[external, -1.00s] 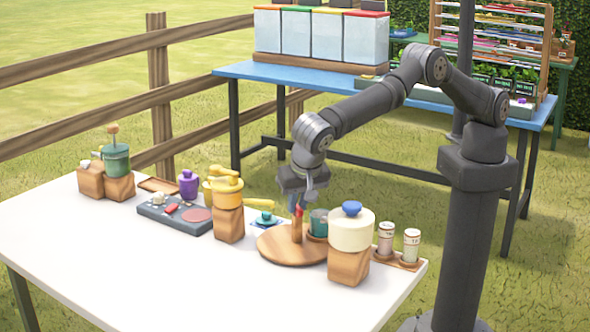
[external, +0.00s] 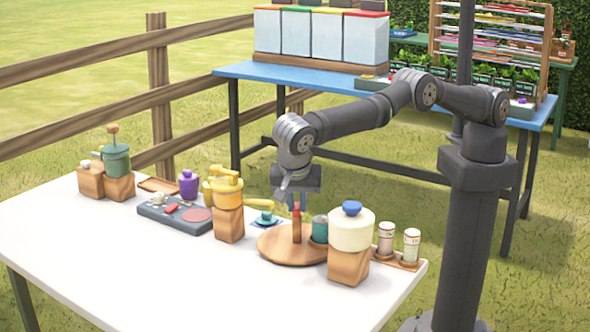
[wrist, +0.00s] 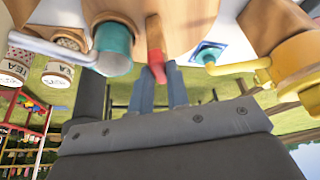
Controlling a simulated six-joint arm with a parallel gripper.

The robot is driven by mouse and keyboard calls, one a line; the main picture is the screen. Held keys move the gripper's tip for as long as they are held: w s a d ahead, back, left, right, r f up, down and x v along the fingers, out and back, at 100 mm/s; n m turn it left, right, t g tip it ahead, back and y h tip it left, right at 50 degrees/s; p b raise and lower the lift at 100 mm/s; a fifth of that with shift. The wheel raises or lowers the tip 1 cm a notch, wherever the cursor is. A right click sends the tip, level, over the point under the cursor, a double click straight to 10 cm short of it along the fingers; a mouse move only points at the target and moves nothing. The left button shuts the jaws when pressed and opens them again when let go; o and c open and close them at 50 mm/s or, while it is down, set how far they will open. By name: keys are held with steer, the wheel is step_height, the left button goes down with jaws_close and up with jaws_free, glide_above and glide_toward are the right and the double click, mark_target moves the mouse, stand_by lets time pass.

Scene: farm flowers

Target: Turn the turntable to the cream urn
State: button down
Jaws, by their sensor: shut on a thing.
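The turntable (external: 275,247) is a round wooden disc near the table's right end. An upright wooden post with a red top (external: 296,208) stands on it. My gripper (external: 296,205) is at this post from above, its fingers shut on the red top, which shows between the fingertips in the wrist view (wrist: 155,58). A teal cup (external: 320,229) stands by the post, partly hidden by the cream urn; it also shows in the wrist view (wrist: 114,48). The cream urn (external: 350,232), with a blue knob, sits on a wooden block right of the turntable.
A yellow urn (external: 227,192) on a block stands left of the turntable, its arm reaching toward it. A blue tile (external: 267,221) lies between them. Two tea tins (external: 398,243) stand right. A green urn (external: 116,160) and grey tray (external: 172,215) are further left. The front table is clear.

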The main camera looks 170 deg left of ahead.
steer(key=shift+r+m, duration=0.1)
steer(key=shift+m, duration=0.5)
stand_by(0.3)
steer(key=c, duration=1.4)
jaws_free()
steer(key=shift+n, duration=0.3)
